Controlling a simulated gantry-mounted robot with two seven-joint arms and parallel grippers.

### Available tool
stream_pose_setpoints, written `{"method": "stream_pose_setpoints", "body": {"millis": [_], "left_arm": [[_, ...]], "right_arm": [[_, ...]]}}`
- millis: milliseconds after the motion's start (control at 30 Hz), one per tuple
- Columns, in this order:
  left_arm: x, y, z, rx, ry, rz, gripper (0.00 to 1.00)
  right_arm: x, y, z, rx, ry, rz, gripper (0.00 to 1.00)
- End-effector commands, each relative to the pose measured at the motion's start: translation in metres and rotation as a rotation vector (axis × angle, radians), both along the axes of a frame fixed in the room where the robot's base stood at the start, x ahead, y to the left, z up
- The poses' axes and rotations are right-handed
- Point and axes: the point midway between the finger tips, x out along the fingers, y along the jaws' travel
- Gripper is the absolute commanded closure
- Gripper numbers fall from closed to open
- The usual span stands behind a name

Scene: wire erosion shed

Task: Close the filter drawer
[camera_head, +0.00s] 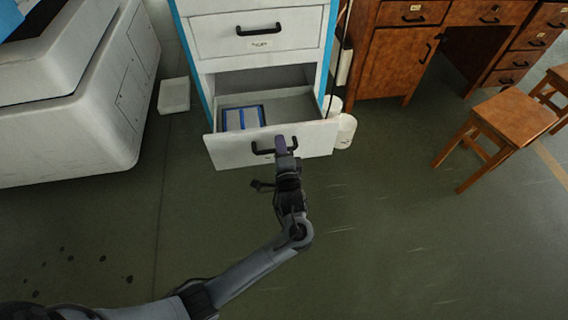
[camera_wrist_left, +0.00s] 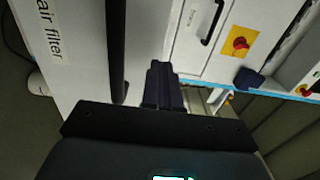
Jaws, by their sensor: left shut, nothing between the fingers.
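The filter drawer (camera_head: 221,152) is pulled out at the bottom of a white and blue cabinet (camera_head: 262,50), with a dark handle on its white front. A blue-edged filter (camera_head: 243,118) lies inside it at the left. In the left wrist view the drawer front (camera_wrist_left: 72,85) carries a label reading "air filter". My left gripper (camera_head: 281,143) is shut and empty, with its fingertips at the drawer front by the handle; I cannot tell whether they touch it. In the left wrist view the shut fingers (camera_wrist_left: 161,82) are beside the dark handle bar (camera_wrist_left: 117,50). My right gripper is not in view.
White containers (camera_head: 345,130) stand on the floor right of the drawer. A wooden desk (camera_head: 385,60) and stools (camera_head: 508,125) are at the right. A white machine (camera_head: 75,115) and a small white block (camera_head: 174,95) are at the left. The floor in front is clear.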

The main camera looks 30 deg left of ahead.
Motion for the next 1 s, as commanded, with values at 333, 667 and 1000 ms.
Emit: {"method": "stream_pose_setpoints", "body": {"millis": [333,667,1000], "left_arm": [[0.022,0.017,-0.001,-0.001,-0.001,-0.001,1.00],[0.023,0.018,0.000,-0.001,0.001,-0.001,1.00],[0.026,0.037,0.004,0.001,0.002,0.019,1.00]], "right_arm": [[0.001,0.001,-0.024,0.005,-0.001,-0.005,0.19],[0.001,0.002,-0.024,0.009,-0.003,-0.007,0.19],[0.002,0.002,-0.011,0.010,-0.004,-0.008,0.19]]}}
